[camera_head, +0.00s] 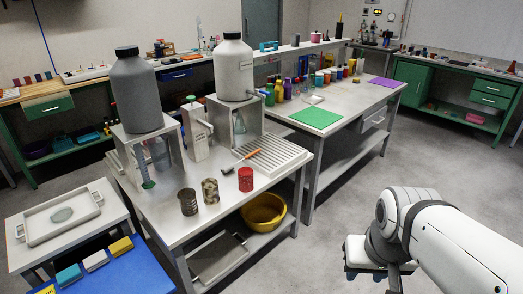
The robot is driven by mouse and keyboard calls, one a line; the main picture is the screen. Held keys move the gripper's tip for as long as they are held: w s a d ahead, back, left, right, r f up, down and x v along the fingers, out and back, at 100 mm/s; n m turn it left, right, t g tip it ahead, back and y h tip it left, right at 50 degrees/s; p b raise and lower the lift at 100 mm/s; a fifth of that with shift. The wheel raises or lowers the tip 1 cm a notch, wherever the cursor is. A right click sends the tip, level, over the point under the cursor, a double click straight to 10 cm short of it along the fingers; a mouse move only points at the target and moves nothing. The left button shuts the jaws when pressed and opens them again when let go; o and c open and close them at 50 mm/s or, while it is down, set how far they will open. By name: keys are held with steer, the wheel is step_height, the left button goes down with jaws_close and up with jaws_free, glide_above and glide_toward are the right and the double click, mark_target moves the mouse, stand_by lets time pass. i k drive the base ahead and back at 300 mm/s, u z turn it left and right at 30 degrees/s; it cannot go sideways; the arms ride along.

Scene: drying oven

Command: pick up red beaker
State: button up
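A red beaker (245,180) stands upright near the right front edge of the grey metal table (190,228). To its left on the same table stand a mottled tan-and-dark cylinder (210,191) and a dark brown cylinder (188,202). My gripper (375,277) is at the lower right, over the floor side of the table, well apart from the red beaker. It points downward, and its fingertips are small and partly cut off by the bottom edge, so I cannot tell whether it is open.
A brush (241,161) and a ribbed drain rack (273,154) lie behind the beaker. Large grey (136,94) and white (233,70) jugs stand on raised stands. A yellow bowl (263,212) sits on the lower shelf. Open floor (345,215) lies between table and arm.

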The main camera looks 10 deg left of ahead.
mark_target(245, 174)
steer(key=u, duration=0.25)
steer(key=i, duration=1.75)
steer(key=u, duration=0.25)
steer(key=k, duration=0.8)
steer(key=u, duration=0.2)
steer(key=i, duration=0.9)
steer(key=z, duration=0.1)
